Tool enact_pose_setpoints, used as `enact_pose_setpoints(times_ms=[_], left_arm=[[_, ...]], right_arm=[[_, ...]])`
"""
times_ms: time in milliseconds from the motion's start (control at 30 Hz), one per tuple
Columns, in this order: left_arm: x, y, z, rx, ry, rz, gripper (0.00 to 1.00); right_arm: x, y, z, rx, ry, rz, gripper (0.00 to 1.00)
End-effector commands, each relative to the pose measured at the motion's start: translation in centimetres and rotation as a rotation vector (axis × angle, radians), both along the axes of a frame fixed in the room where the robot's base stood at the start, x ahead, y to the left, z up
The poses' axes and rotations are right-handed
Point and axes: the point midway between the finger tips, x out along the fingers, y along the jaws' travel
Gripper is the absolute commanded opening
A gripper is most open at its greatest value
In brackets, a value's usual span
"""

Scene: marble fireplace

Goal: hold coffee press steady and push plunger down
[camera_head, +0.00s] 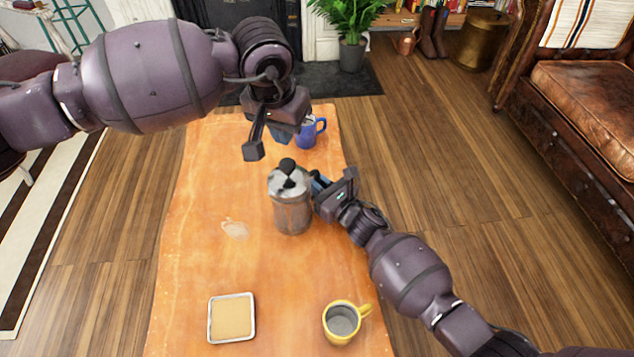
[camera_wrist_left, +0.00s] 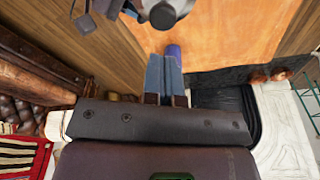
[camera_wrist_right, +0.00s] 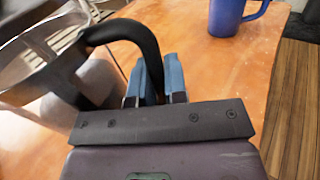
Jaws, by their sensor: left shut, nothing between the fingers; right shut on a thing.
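The coffee press (camera_head: 292,212) stands upright on the orange table, a metal and glass cylinder with a steel lid. Its black plunger knob (camera_head: 288,165) shows over the lid; how far the rod stands out is hard to tell. My right gripper (camera_head: 318,184) is shut on the press's black handle (camera_wrist_right: 125,32), at the press's right side. My left gripper (camera_head: 280,132) is shut and empty, above the table and beyond the knob, apart from it. In the left wrist view, its blue fingers (camera_wrist_left: 164,78) are together, with the press (camera_wrist_left: 165,12) at the top edge.
A blue mug (camera_head: 311,132) stands at the table's far end, close behind my left gripper in the picture. A yellow mug (camera_head: 341,322) and a square dish (camera_head: 231,318) stand at the near end. The orange table (camera_head: 190,235) is mostly clear left of the press.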

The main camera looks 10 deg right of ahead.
Motion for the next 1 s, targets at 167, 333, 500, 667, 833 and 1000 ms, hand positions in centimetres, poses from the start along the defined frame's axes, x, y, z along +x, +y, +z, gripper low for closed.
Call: enact_pose_setpoints(times_ms=[167,333,500,667,833,1000], left_arm=[[0.0,0.0,0.0,0.000,0.000,0.000,0.00],[-0.1,0.1,1.0,0.000,-0.002,0.000,0.00],[-0.5,0.4,3.7,-0.001,-0.004,0.000,0.00],[-1.1,0.7,6.8,-0.001,-0.004,0.000,0.00],[-1.6,1.0,9.5,-0.002,-0.003,0.000,0.00],[-1.9,1.2,11.2,-0.001,-0.001,0.000,0.00]], right_arm=[[0.0,0.0,0.1,0.001,-0.001,0.000,0.00],[0.0,0.0,0.1,0.001,-0.001,0.000,0.00],[0.0,0.0,0.1,0.001,-0.001,0.000,0.00],[0.0,0.0,0.0,0.001,-0.001,0.000,0.00],[0.0,0.0,0.0,0.001,-0.001,0.000,0.00],[0.0,0.0,0.0,0.001,-0.001,0.000,0.00]])
